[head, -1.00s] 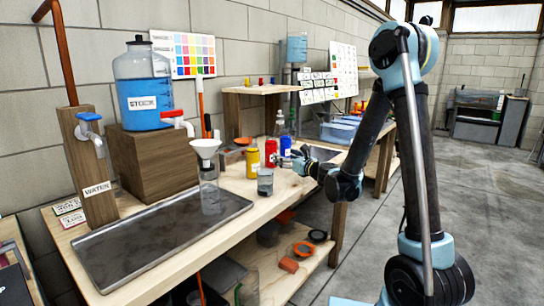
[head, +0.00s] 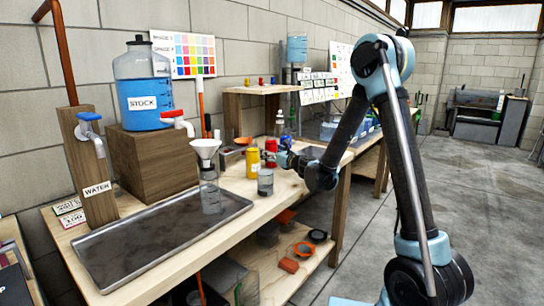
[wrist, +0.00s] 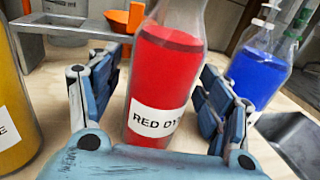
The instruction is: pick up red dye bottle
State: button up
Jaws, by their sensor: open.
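The red dye bottle (wrist: 165,75) stands upright on the bench, with a white "RED DYE" label, its top cut off in the wrist view. It also shows in the head view (head: 271,150). My gripper (wrist: 163,95) is open, with one blue-and-black finger on each side of the bottle. A small gap shows on the left; on the right the finger is very near the glass, and I cannot tell if it touches. In the head view, my gripper (head: 281,158) is at the bottle's right side.
A yellow bottle (wrist: 12,105) stands close on the left and a blue bottle (wrist: 260,65) behind on the right. An orange object (wrist: 120,22) is behind. In the head view, a grey cup (head: 265,182) and a metal tray (head: 110,262) are nearer.

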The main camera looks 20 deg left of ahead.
jog(key=shift+c, duration=0.6)
jog(key=c, duration=1.3)
jog(key=shift+r, duration=0.15)
